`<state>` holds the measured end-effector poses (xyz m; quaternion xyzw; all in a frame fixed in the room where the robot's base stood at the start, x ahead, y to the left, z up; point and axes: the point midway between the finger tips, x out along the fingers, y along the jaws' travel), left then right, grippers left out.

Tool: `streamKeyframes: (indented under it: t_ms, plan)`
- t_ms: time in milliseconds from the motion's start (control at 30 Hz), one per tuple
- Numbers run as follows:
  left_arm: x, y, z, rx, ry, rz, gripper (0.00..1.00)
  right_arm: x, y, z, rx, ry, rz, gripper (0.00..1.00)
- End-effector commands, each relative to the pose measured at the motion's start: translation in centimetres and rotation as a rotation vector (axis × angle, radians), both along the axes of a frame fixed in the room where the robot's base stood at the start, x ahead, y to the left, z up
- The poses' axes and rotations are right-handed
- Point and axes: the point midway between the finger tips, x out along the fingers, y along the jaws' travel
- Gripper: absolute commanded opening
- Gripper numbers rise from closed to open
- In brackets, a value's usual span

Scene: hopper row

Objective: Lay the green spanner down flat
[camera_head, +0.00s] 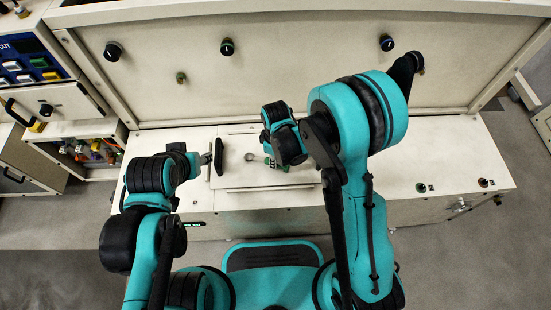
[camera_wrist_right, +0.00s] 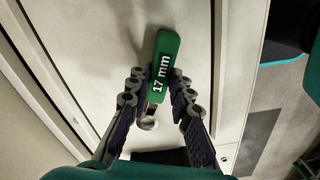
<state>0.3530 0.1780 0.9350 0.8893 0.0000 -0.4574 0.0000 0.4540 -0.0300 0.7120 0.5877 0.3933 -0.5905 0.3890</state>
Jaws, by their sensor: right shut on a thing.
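The green spanner (camera_wrist_right: 163,68) shows in the right wrist view, its green part marked "17 mm" in white and a metal part below it. It lies between the two fingers of my right gripper (camera_wrist_right: 157,88), which is shut on it. The green part sticks out past the fingertips over a pale surface; whether it touches that surface I cannot tell. In the head view my right gripper (camera_head: 277,162) is low over the bench, mostly hidden by its arm, with only bits of green showing. My left gripper (camera_head: 206,158) is at the left of the bench; its fingers are unclear.
A dark elongated object (camera_head: 219,157) is beside my left gripper. A small ring-shaped thing (camera_head: 250,157) lies on the pale bench (camera_head: 420,165). The bench is mostly clear to the right. A pale panel with dark knobs (camera_head: 227,47) rises behind, and a bin of small items (camera_head: 95,150) stands left.

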Motion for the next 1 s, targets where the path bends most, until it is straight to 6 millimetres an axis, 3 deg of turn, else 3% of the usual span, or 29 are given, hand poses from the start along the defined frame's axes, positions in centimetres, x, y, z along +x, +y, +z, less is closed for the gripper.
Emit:
streamKeyframes:
  t_ms: [267, 300, 367, 400, 767, 1000]
  plan:
    - [0.0, 0.0, -0.1, 0.0, 0.0, 0.0, 0.45, 0.0, 0.0, -0.3, 0.0, 0.0, 0.0, 0.0]
    - [0.0, 0.0, -0.1, 0.0, 0.0, 0.0, 0.45, 0.0, 0.0, -0.3, 0.0, 0.0, 0.0, 0.26]
    - [0.0, 0.0, -0.1, 0.0, 0.0, 0.0, 0.45, 0.0, 0.0, -0.3, 0.0, 0.0, 0.0, 0.41]
    - [0.0, 0.0, -0.1, 0.0, 0.0, 0.0, 0.45, 0.0, 0.0, -0.3, 0.0, 0.0, 0.0, 0.45]
    - [0.0, 0.0, -0.1, 0.0, 0.0, 0.0, 0.45, 0.0, 0.0, 0.3, 0.0, 0.0, 0.0, 0.45]
    - [0.0, 0.0, -0.1, 0.0, 0.0, 0.0, 0.45, 0.0, 0.0, 4.5, 0.0, 0.0, 0.0, 0.45]
